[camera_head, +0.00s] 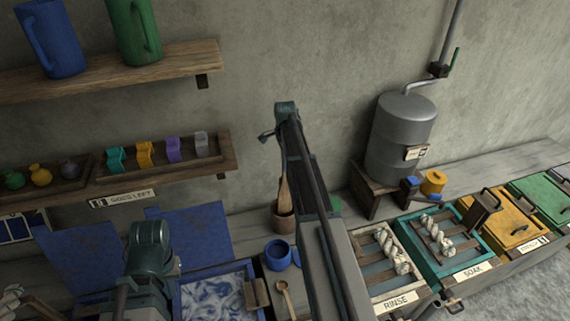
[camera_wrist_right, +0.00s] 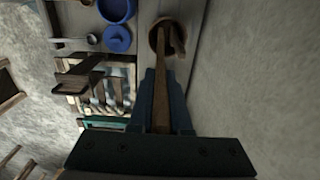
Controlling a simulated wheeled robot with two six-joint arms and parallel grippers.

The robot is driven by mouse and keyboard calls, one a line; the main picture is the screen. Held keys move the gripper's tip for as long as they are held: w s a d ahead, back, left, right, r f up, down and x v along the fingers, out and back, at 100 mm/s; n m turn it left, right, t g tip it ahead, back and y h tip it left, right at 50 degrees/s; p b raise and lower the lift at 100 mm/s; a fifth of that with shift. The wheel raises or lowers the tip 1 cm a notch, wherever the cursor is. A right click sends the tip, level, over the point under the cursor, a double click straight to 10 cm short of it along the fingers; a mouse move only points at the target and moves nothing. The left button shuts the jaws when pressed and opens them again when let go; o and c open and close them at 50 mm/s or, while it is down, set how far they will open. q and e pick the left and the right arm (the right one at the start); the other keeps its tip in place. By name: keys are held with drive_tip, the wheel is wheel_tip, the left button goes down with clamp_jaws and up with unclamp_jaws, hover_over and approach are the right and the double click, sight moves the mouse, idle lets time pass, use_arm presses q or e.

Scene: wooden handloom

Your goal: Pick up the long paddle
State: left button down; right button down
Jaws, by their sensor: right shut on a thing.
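The long wooden paddle (camera_head: 283,187) stands nearly upright, its lower end in a round brown pot (camera_head: 283,219) on the back counter. My right arm covers part of it in the head view. In the right wrist view my right gripper (camera_wrist_right: 161,100) is shut on the paddle (camera_wrist_right: 161,75), which runs between its fingers towards the pot (camera_wrist_right: 163,33) below. My right gripper's fingers are hidden behind the arm in the head view. My left arm is at the lower left, over the blue tray's side; its fingers cannot be made out.
A blue cup (camera_head: 278,253) and a wooden spoon (camera_head: 284,296) are close to the pot. A grey metal tank (camera_head: 400,135) stands to the right, with rinse and soak trays in front. A blue tray (camera_head: 250,270) holds marbled liquid.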

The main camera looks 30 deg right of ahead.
wheel_tip(320, 180, up, 6)
drive_tip(key=p, duration=0.5)
